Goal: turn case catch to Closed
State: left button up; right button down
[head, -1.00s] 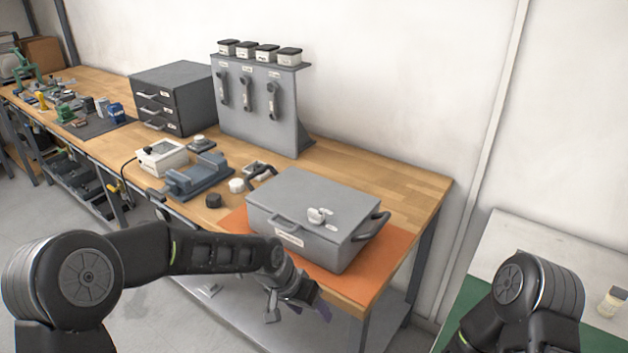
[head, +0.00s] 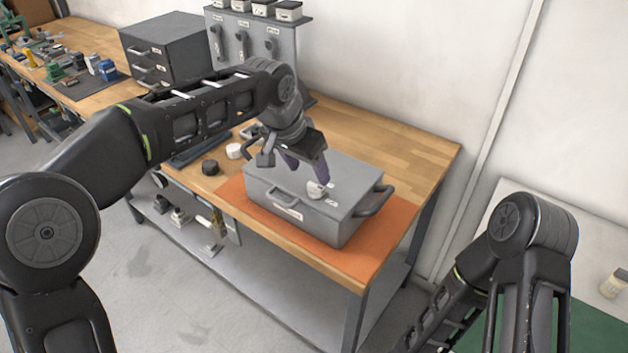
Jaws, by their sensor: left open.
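The grey case (head: 297,202) sits on an orange mat (head: 392,238) at the near right end of the wooden bench. Its pale catch (head: 316,190) is on the top of the lid, with small light labels beside it. My left gripper (head: 306,172) is over the lid, pointing down, with its fingers open just above or beside the catch. I cannot tell whether the fingers touch the catch. The gripper hides part of the lid's far left side. My right arm (head: 535,230) is at the lower right, and its gripper is out of view.
A black round knob (head: 210,167) and a white one (head: 233,151) lie left of the case. A drawer cabinet (head: 170,48) and a grey panel with handles (head: 255,45) stand behind. The bench right of the panel (head: 385,140) is clear.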

aim_at(316, 186)
pick_arm(q)
jog(key=p+x, duration=0.1)
jog(key=x, duration=0.5)
jog(key=shift+f, duration=0.15)
grip_shut()
dwell(0.5)
